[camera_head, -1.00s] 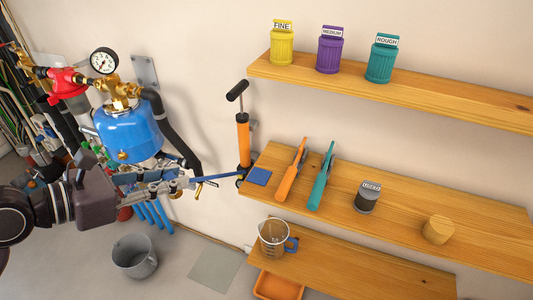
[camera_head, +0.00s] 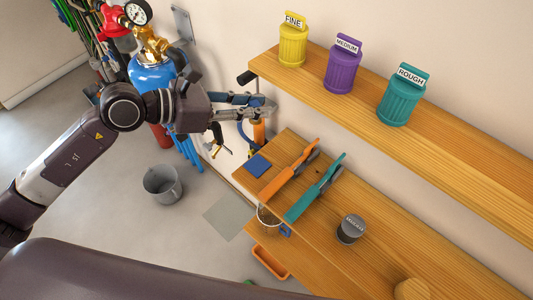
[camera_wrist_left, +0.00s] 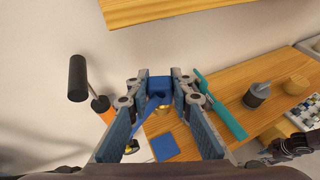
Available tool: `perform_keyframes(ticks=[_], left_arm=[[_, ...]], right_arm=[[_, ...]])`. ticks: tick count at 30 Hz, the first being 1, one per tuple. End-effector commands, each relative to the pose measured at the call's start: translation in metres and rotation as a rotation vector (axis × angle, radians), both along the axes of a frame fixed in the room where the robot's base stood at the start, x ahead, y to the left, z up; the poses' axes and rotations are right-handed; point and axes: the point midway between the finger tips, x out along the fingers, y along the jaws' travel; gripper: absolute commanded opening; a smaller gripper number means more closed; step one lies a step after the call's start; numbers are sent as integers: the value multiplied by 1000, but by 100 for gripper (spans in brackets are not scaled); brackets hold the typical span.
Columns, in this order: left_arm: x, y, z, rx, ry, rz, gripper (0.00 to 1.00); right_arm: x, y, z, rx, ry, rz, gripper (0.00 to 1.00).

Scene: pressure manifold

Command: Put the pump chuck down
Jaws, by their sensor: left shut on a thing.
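My left gripper (camera_head: 268,107) is in front of the wall, beside the hand pump and above the left end of the wooden shelf (camera_head: 325,235). In the left wrist view, the left gripper (camera_wrist_left: 160,82) is shut on the blue pump chuck (camera_wrist_left: 160,90), whose blue hose runs down toward the pump. The pump has an orange body (camera_head: 259,132) and a black handle (camera_head: 246,77); the gripper partly hides it. A blue square pad (camera_head: 257,165) lies on the shelf's left end, below the gripper. A gripper-like part of my right arm (camera_wrist_left: 290,147) shows small at the wrist view's lower right.
An upper shelf (camera_head: 450,150) holds three coloured bins. A blue tank (camera_head: 152,75) stands left, and a bucket (camera_head: 162,184) is on the floor.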

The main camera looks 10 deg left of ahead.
Motion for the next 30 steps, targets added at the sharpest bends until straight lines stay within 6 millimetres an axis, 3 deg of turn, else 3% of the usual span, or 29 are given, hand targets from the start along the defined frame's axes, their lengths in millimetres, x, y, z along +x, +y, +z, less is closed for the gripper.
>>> perform_keyframes(ticks=[12,30], left_arm=[[-1,0,-111,-3,8,3,0],[0,0,-181,-1,2,1,0]], right_arm=[[1,0,13,0,-1,0,23],[1,0,11,0,-2,0,23]])
